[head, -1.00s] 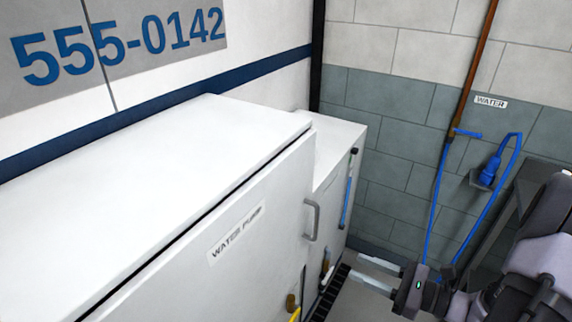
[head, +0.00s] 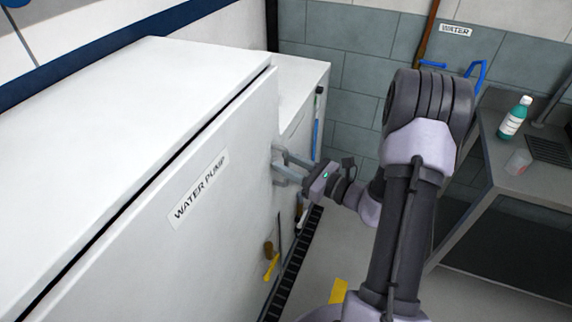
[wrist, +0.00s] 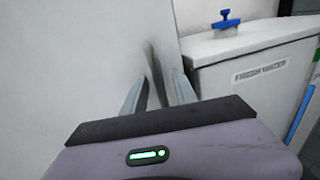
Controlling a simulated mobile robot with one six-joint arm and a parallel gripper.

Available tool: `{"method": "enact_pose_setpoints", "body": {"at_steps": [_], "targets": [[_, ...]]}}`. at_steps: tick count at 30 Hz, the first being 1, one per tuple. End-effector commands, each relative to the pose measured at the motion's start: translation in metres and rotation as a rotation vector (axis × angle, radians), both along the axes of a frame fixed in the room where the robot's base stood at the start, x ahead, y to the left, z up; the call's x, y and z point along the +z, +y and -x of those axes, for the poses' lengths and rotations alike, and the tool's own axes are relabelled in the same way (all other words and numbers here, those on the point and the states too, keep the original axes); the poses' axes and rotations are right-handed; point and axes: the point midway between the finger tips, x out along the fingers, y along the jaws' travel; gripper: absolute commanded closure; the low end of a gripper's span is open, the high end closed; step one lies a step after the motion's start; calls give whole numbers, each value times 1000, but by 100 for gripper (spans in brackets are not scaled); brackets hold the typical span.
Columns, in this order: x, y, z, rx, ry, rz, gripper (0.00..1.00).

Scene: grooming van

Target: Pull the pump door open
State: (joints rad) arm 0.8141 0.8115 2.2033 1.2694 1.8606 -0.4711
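The white pump door (head: 215,235), labelled WATER PUMP, is the front of a white cabinet on the left of the head view. It looks closed, with a dark gap along its top edge. Its grey handle (head: 277,152) is near the door's right edge, partly hidden by my fingers. My gripper (head: 284,167) is at the handle, its two fingers apart. In the wrist view my gripper (wrist: 159,76) points at the door (wrist: 75,60), with a dark, blurred upright strip between the fingers. I cannot tell whether the fingers touch the handle.
A white tank (wrist: 245,75) labelled FRESH WATER with a blue valve (wrist: 227,21) stands right of the door. A counter (head: 490,165) with a green bottle (head: 514,118) and a clear cup (head: 518,161) is at the right. A dark floor grate (head: 297,255) runs along the cabinet.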

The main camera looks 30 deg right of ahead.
Motion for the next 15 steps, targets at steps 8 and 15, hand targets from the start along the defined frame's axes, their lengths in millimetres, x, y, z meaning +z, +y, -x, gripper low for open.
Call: {"method": "enact_pose_setpoints", "body": {"at_steps": [8,15], "targets": [[0,2,-3,1,0,0,66],[0,2,-2,1,0,0,100]]}}
